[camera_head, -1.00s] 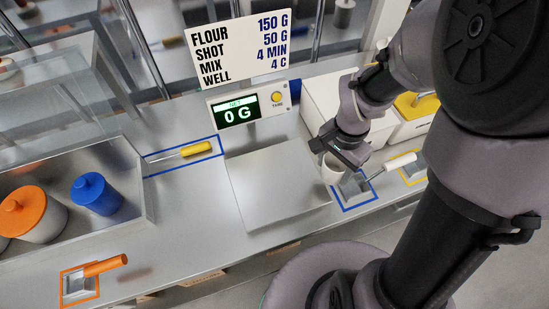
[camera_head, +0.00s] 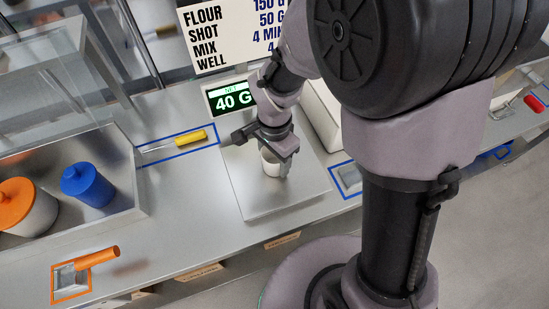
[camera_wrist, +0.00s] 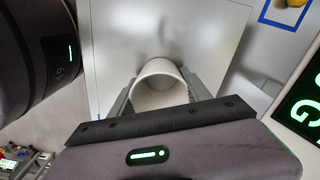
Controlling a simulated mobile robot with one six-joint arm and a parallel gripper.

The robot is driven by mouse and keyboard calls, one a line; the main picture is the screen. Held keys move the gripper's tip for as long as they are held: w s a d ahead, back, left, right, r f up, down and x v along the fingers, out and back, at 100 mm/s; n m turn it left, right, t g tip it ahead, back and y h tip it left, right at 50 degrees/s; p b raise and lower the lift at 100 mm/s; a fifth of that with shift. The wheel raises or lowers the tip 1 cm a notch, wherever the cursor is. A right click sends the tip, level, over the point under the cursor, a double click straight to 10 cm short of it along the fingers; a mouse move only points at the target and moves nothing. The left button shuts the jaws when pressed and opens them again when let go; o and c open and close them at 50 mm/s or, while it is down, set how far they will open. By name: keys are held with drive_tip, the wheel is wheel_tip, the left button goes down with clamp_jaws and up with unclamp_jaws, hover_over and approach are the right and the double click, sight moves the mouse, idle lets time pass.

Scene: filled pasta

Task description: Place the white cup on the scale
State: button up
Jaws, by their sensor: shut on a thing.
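The white cup (camera_head: 270,163) is upright on or just at the metal plate of the scale (camera_head: 240,188). My gripper (camera_head: 279,150) is shut on the cup, and its body hides part of it. In the wrist view the cup (camera_wrist: 160,88) sits between my two fingers (camera_wrist: 160,98), open mouth toward the camera, with the plate (camera_wrist: 190,30) beyond it. The scale's display (camera_head: 232,98) reads 40 G.
A yellow-handled tool (camera_head: 191,138) lies in a blue outline left of the scale. An orange-handled scoop (camera_head: 97,256) is at the front left. A white box (camera_head: 323,115) stands to the right.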

drive_tip(key=shift+f, duration=0.25)
drive_tip(key=o, duration=1.3)
drive_tip(key=shift+r, duration=0.1)
drive_tip(key=shift+o, duration=0.2)
wheel_tip(320, 180, up, 12)
drive_tip(key=p, duration=0.4)
drive_tip(key=s+d+r+n+t+y, duration=0.1)
drive_tip(key=s+d+r+n+t, duration=0.2)
drive_tip(key=s+r, duration=0.2)
drive_tip(key=s+d+r+n+t+y, duration=0.1)
drive_tip(key=s+d+r+n+t, duration=0.1)
drive_tip(key=s+r, duration=0.4)
wheel_tip(320, 180, up, 2)
drive_tip(key=shift+d+r+n+t, duration=0.1)
drive_tip(key=shift+d+n+t, duration=0.35)
drive_tip(key=shift+d, duration=0.45)
